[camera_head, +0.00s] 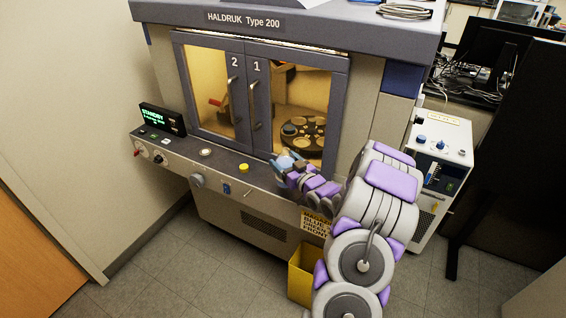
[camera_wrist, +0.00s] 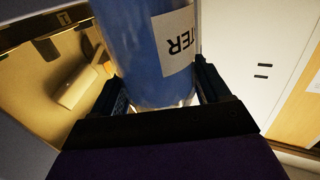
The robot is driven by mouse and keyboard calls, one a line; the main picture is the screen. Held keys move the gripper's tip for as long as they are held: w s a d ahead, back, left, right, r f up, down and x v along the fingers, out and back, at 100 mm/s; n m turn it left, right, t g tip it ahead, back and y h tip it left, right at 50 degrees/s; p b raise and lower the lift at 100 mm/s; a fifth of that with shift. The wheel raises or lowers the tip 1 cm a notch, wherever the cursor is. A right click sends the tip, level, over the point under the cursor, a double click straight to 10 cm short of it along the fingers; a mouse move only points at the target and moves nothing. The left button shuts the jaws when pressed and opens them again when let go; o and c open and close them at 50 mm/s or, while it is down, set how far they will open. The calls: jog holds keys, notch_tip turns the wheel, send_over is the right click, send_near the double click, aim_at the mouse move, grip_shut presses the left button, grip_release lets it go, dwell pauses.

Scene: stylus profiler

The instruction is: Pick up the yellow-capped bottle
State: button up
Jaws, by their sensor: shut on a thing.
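My gripper (camera_wrist: 158,82) is shut on a blue bottle (camera_wrist: 135,40), with one finger on each side of it in the wrist view. The bottle bears a white label whose visible letters, upside down, read "TER". Its upper end runs out of the wrist view, so I cannot see its cap there. In the head view my gripper (camera_head: 289,166) is in front of the machine's doors, above the front ledge. The bottle (camera_head: 285,157) shows there only as a small blue shape, and I cannot make out a cap.
The HALDRUK machine (camera_head: 270,22) has two glazed doors, marked 2 (camera_head: 216,90) and 1 (camera_head: 290,95), both apparently shut. Its ledge (camera_head: 220,170) carries knobs and a round yellow piece (camera_head: 243,168). A yellow bin (camera_head: 302,275) stands below. The floor (camera_head: 170,265) at left is clear.

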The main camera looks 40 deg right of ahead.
jog(key=s+a+r+p, duration=0.1)
jog(key=s+p, duration=0.1)
jog(key=s, duration=1.2)
jog(key=shift+s+r, duration=0.25)
jog(key=shift+s, duration=0.05)
